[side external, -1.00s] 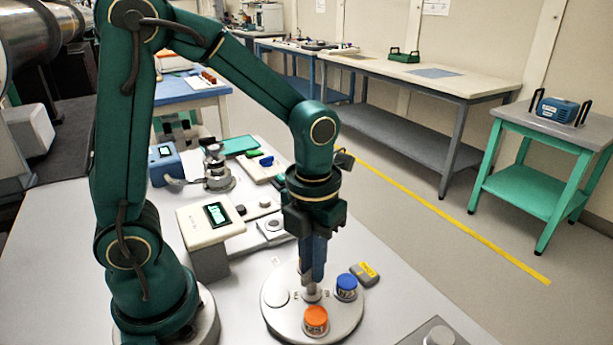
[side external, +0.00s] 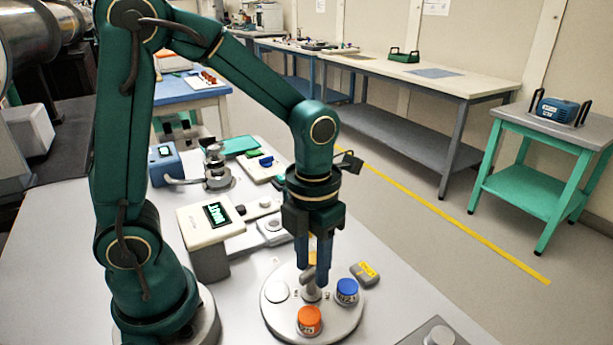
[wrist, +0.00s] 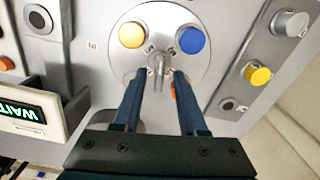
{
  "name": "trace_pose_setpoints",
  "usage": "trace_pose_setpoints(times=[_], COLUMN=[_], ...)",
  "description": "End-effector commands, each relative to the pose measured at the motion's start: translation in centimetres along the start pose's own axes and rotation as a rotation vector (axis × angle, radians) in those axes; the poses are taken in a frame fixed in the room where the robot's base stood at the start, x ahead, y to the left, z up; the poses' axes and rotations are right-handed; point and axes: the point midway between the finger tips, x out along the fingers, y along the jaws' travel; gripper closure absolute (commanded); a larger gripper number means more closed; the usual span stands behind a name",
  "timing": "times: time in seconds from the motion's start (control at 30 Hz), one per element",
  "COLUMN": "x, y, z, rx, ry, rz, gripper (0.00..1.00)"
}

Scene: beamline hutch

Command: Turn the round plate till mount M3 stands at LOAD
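The round plate (side external: 283,312) lies on the bench and carries a raised central handle (side external: 312,290). An orange-topped mount (side external: 309,320) is at its front, a blue-topped one (side external: 346,291) at its right, and a pale disc (side external: 277,292) at its left. A yellow-topped mount (wrist: 132,35) shows in the wrist view, mostly hidden by my fingers in the side view. I cannot read the mount labels clearly, so I cannot tell which is M3. A grey block with a yellow label (side external: 368,271) sits beside the plate. My gripper (wrist: 160,73) is open, its fingers either side of the handle.
A display box (wrist: 30,112) reads WAIT left of the plate in the wrist view. A grey panel with a yellow knob (wrist: 256,74) and a grey knob (wrist: 290,22) lies to its right.

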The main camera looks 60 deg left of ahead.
Motion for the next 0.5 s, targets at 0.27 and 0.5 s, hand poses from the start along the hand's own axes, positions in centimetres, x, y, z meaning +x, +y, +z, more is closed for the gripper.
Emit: trace_pose_setpoints(times=[0.27, 0.5], x=[0.0, -2.0], y=[0.0, 0.0], z=[0.1, 0.2], rx=[0.000, 0.001], ry=[-0.002, -0.009], rz=[0.001, 0.000], gripper=[0.56, 0.56])
